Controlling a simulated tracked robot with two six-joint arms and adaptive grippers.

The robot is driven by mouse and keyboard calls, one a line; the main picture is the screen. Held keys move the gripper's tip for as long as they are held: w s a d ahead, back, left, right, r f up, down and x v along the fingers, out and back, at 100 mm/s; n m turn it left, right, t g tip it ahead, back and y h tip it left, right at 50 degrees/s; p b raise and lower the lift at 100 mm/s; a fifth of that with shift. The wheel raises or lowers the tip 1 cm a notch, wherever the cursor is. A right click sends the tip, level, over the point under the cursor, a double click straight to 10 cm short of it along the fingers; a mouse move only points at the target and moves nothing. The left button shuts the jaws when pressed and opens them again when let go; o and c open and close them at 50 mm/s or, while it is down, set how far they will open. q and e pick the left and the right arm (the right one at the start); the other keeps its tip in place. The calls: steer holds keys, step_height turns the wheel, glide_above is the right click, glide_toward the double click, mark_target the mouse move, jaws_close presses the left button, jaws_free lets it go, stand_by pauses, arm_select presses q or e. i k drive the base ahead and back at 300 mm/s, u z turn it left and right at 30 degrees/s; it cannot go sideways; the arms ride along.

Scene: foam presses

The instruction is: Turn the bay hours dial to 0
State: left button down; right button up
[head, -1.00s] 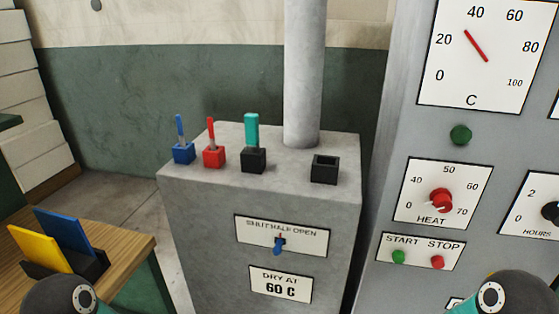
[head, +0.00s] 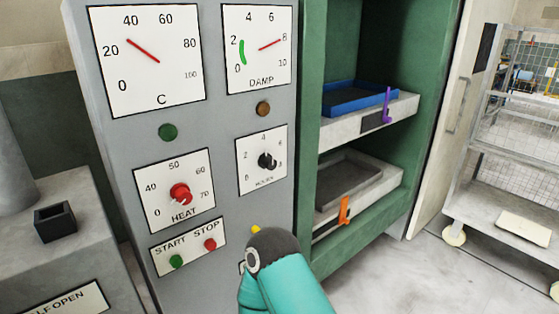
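The hours dial (head: 266,160) is a black knob on a white plate (head: 247,178) in the head view, low on the grey control panel. Its plate shows the numbers 2, 4, 6 and 8; the bottom of the scale is hard to read. The knob's light mark seems to lie on its right side, towards the 8, but it is too small to be sure. A teal link of my arm with a dark joint stands below and in front of the panel. Neither gripper is in view.
The panel also carries the red heat dial (head: 180,194), a green start button (head: 176,262) and a red stop button (head: 210,244). To the right is a green cabinet (head: 308,130) with two trays, then a wire cart (head: 500,195).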

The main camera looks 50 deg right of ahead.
mark_target(267, 161)
steer(key=u, duration=1.85)
steer(key=i, duration=0.1)
steer(key=z, duration=3.1)
steer(key=k, duration=0.7)
steer(key=z, duration=0.25)
steer(key=i, duration=0.7)
steer(key=u, duration=0.1)
